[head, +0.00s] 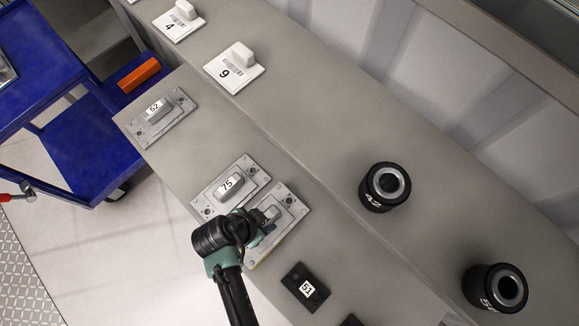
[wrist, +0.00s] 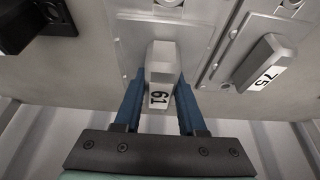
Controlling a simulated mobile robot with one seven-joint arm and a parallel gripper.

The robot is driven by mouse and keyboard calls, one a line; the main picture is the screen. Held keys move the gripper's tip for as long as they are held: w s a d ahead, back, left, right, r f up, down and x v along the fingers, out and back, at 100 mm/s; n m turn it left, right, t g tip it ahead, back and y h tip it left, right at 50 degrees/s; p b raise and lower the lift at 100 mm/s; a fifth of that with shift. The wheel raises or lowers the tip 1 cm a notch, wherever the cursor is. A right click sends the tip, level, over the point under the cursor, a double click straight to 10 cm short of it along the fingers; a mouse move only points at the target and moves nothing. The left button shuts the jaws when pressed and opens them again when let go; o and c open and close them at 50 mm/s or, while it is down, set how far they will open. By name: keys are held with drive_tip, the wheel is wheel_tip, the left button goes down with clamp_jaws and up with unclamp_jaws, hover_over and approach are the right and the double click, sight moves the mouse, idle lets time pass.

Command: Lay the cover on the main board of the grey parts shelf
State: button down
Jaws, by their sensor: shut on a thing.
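The cover in my gripper (head: 264,224) is a flat grey metal plate (head: 288,204) with a raised block handle. The wrist view shows the handle (wrist: 161,62) between my two blue fingers, with a label that looks like 61. My gripper, seen there from behind (wrist: 160,95), is shut on this handle. The plate is over the main board of the grey parts shelf (head: 205,155), beside a similar cover marked 75 (head: 230,187). I cannot tell whether the held plate touches the board. My gripper hides part of it in the head view.
Another cover, marked 52 (head: 160,115), lies farther along the board. A black block marked 51 (head: 305,286) is near the held plate. The back ledge holds white pieces 4 (head: 178,22) and 9 (head: 233,70) and black cylinders (head: 385,187). A blue cart (head: 80,150) stands left.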

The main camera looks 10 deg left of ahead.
drive_tip(key=w+d+b, duration=0.1)
drive_tip(key=w+d, duration=0.1)
drive_tip(key=w, duration=0.1)
drive_tip(key=w+d+b, duration=0.1)
drive_tip(key=w+d, duration=0.2)
drive_tip(key=w, duration=0.1)
drive_tip(key=w+d+b, duration=0.1)
drive_tip(key=w+d, duration=0.1)
drive_tip(key=w, duration=0.1)
drive_tip(key=shift+w+d+b, duration=0.3)
drive_tip(key=shift+w+b, duration=0.05)
drive_tip(key=shift+b, duration=0.05)
wheel_tip(320, 180, down, 4)
drive_tip(key=b, duration=0.3)
drive_tip(key=shift+w+d+r+b, duration=0.15)
drive_tip(key=shift+r+b, duration=0.1)
drive_tip(key=shift+b, duration=0.1)
drive_tip(key=shift+f, duration=0.15)
drive_tip(key=shift+c, duration=2.4)
unclamp_jaws()
drive_tip(key=v, duration=1.2)
drive_tip(key=shift+p, duration=0.45)
